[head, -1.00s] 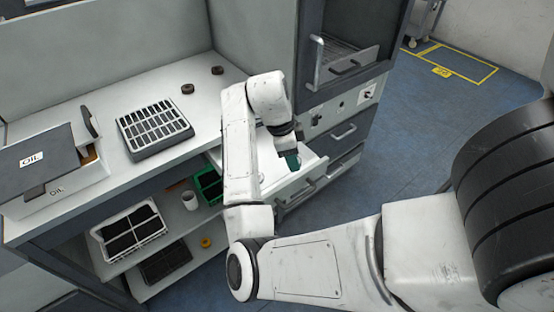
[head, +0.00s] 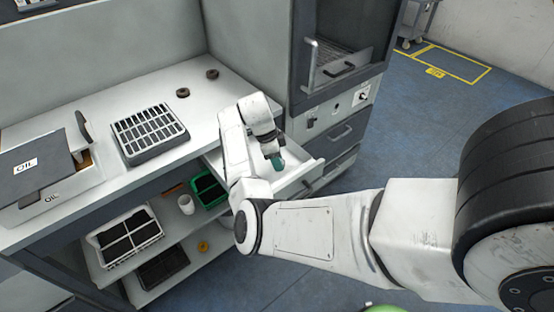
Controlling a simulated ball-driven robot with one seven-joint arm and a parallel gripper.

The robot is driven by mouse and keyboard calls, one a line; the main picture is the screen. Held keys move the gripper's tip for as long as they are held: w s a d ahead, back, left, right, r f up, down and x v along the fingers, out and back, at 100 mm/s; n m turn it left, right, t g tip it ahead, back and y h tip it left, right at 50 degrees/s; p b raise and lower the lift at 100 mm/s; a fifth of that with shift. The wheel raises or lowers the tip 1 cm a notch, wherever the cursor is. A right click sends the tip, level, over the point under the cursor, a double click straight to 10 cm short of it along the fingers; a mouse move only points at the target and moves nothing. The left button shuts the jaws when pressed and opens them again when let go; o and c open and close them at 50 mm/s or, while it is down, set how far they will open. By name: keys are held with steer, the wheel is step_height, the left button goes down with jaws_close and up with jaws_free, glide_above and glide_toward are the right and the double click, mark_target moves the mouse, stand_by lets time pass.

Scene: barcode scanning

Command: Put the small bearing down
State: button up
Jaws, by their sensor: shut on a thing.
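My gripper (head: 272,154) is right of the picture's middle left, above the open white drawer (head: 304,173), pointing down. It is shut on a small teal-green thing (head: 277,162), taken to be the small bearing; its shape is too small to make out. It appears above the drawer's rim; whether it touches anything below cannot be told. My forearm hides part of the drawer's inside. Two dark brown rings, one nearer (head: 183,93) and one farther (head: 212,74), lie apart on the white counter (head: 215,104).
A slotted grey tray (head: 150,134) and an OIL-marked box (head: 50,190) stand on the counter. Below are a white crate (head: 125,235), a white cup (head: 186,204) and a green bin (head: 208,192). A tall grey cabinet (head: 335,110) stands behind the drawer.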

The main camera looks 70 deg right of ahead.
steer(key=shift+f, duration=0.4)
steer(key=shift+f, duration=0.1)
steer(key=o, duration=1.1)
steer(key=shift+c, duration=0.2)
steer(key=b+v, duration=0.1)
steer(key=v, duration=1.1)
steer(key=shift+s, duration=0.1)
